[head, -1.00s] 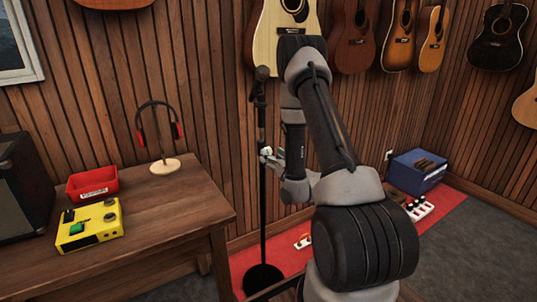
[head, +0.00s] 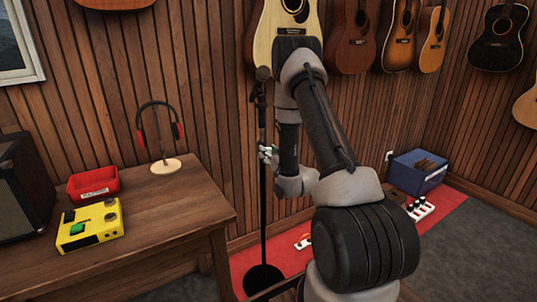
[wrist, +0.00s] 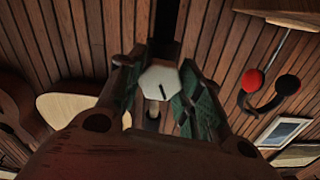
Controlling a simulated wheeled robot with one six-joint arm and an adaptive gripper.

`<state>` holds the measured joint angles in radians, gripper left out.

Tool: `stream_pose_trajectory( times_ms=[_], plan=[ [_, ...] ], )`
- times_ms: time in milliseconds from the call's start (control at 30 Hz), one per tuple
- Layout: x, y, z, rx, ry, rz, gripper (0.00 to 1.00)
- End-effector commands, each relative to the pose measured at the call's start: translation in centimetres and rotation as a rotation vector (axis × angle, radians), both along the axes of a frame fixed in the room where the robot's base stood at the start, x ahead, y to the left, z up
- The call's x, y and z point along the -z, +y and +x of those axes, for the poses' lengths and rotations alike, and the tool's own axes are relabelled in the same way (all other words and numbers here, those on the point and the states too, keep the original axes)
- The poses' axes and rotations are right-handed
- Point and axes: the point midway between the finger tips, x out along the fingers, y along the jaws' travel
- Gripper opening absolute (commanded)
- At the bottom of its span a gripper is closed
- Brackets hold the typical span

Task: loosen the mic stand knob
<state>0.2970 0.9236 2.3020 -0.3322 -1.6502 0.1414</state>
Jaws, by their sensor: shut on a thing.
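The mic stand (head: 263,215) is a black upright pole on a round base, standing between the table and my arm. Its knob (wrist: 158,82) is pale and six-sided with a dark line mark, seen face on in the wrist view. My gripper (wrist: 158,88) is shut on the knob, with one green-padded finger on each side of it. In the head view my gripper (head: 269,154) is at the pole about mid-height, and my wrist partly hides it. The microphone (head: 263,73) is at the top of the stand.
A wooden table (head: 165,215) at left bears a yellow pedal box (head: 90,226), a red bin (head: 93,184) and headphones on a stand (head: 160,135). Guitars hang on the wall behind.

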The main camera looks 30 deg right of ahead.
Motion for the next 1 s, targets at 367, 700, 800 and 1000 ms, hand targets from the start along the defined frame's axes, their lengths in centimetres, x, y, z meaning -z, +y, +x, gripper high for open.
stream_pose_trajectory(
  times_ms=[367, 700, 800, 1000],
  plan=[
    [0.01, 0.01, -0.02, 0.000, -0.005, -0.140, 0.11],
    [0.01, 0.04, -0.02, 0.000, -0.015, -0.429, 0.11],
    [0.02, 0.04, -0.02, 0.000, -0.018, -0.515, 0.11],
    [0.03, 0.05, -0.03, 0.000, -0.023, -0.660, 0.11]
  ],
)
